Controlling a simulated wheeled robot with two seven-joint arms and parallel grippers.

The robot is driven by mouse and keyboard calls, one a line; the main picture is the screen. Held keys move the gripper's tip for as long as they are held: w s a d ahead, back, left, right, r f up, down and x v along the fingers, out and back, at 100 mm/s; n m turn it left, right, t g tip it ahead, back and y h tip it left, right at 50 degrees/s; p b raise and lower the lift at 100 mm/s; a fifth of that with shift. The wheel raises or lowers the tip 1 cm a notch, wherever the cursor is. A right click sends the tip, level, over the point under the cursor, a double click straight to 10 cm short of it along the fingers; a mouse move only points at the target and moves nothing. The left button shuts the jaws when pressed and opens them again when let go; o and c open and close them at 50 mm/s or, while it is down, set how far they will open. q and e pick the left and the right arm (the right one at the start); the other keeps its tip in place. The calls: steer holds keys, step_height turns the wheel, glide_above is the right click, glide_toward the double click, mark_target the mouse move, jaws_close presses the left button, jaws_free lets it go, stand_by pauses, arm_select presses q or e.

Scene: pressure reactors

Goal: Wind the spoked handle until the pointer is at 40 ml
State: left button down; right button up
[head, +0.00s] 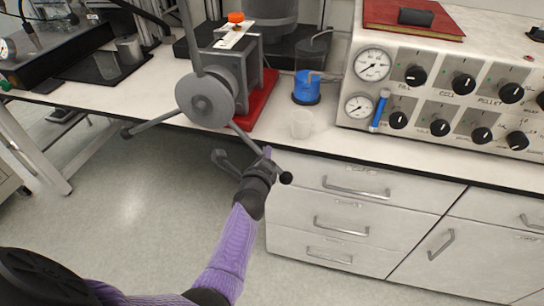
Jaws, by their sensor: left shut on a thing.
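The spoked handle (205,98) is a grey hub with several thin spokes on the front of a grey pump body (243,63). The scale marks and pointer position are too small to read. My left gripper (246,162) is shut on the lower right spoke, near its knob. My right gripper is not in view.
A red base (266,92) lies under the pump. A blue-based vessel (307,88) and a small clear beaker (301,124) stand to its right. A control panel (445,88) with gauges and knobs fills the right. Drawers (350,182) are below the bench; open floor is left.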

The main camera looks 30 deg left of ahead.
arm_select(q)
steer(key=r+p, duration=0.1)
steer(key=d+r+n+p, duration=0.1)
steer(key=r, duration=0.1)
steer(key=shift+w+d+h+p, duration=0.2)
steer(key=shift+h+p, duration=0.1)
steer(key=shift+w+d+r+n+h+p, duration=0.2)
steer(key=shift+r+n+p, duration=0.3)
steer(key=shift+r+p, duration=0.35)
steer(key=shift+s+d+r+n+h+p, duration=0.1)
steer(key=shift+d+r+n+p, duration=0.2)
steer(key=shift+r+n+p, duration=0.5)
steer(key=shift+w+d+r+n+h+p, duration=0.1)
steer(key=shift+d+r+n+p, duration=0.3)
steer(key=shift+p, duration=0.75)
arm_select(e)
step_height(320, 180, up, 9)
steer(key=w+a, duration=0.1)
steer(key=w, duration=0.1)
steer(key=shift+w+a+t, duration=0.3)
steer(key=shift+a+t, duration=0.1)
arm_select(q)
steer(key=shift+a+r, duration=0.1)
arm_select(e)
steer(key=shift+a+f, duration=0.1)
arm_select(q)
steer(key=c, duration=0.6)
jaws_free()
